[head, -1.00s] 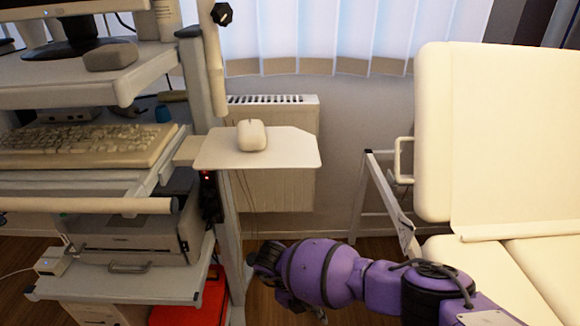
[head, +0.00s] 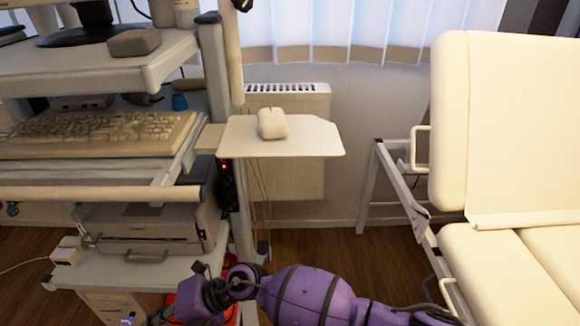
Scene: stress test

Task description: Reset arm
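My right arm (head: 305,296), purple with dark bands, comes in along the bottom from the lower right and reaches left. Its end, with the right gripper (head: 185,300), is at the bottom left, low in front of the cart's lower shelf. The fingers are small, dark and partly cut off by the frame's edge, so I cannot tell whether they are open or shut. I see nothing clearly held. My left gripper is not in view.
A cart with a keyboard (head: 95,134) and a printer (head: 145,228) stands at the left. Its side tray (head: 310,145) holds a white mouse (head: 272,123). A cream examination chair (head: 520,130) stands at the right. Wooden floor (head: 330,250) is free between them.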

